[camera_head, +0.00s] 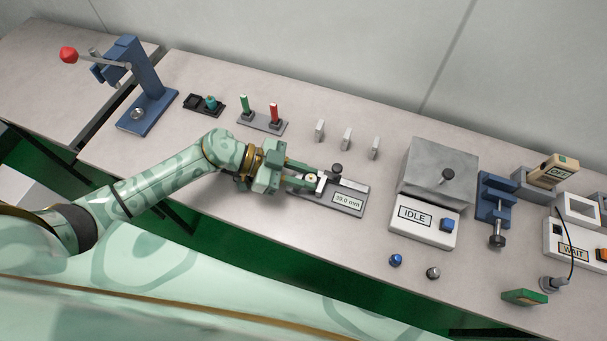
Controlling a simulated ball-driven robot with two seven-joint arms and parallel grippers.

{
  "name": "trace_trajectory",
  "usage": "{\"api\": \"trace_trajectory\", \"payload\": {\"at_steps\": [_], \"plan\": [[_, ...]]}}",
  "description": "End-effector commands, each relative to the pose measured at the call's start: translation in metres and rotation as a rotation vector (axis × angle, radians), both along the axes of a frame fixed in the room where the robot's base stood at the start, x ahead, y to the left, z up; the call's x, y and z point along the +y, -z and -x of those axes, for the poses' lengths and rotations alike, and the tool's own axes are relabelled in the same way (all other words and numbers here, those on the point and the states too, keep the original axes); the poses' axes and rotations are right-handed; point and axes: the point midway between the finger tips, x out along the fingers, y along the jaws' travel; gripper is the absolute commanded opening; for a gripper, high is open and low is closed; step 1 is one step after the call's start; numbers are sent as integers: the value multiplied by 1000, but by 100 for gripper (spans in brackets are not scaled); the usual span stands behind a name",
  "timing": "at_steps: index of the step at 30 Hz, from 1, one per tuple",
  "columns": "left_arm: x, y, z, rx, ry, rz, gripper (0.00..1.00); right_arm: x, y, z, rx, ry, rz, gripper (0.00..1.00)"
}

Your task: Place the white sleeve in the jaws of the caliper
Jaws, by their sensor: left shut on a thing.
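The caliper (333,206) is a grey flat device lying on the bench in the middle of the view. Its display reads 39.0 mm, and a dark knob stands at its back edge. My left gripper (309,178) is at the caliper's left end, by its jaws. It is shut on a small pale ring-shaped piece, the white sleeve (311,178), which is partly hidden by the fingers. I cannot tell whether the sleeve is between the jaws or just beside them. My right gripper is not in view.
A blue lever press (148,95) stands at the far left. A holder with green and red pins (262,123) and several small white blocks (346,138) are behind the caliper. A grey box tester marked IDLE (424,219) stands to the right. Bench between caliper and tester is narrow but clear.

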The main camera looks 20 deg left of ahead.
Motion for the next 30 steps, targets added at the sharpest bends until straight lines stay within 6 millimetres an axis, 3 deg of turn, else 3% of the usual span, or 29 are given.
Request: {"api": "trace_trajectory", "payload": {"at_steps": [1,3,10,14,24,30], "plan": [[0,12,6,18,2,-11,28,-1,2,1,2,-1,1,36],[0,13,7,19,3,-11,44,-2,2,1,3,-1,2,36],[-1,13,8,22,2,-11,44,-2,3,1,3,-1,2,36],[-1,0,8,21,2,-11,44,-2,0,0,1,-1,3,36],[76,-35,21,17,-1,-14,44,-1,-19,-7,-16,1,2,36],[103,-47,26,14,0,-10,44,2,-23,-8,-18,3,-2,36]]}}
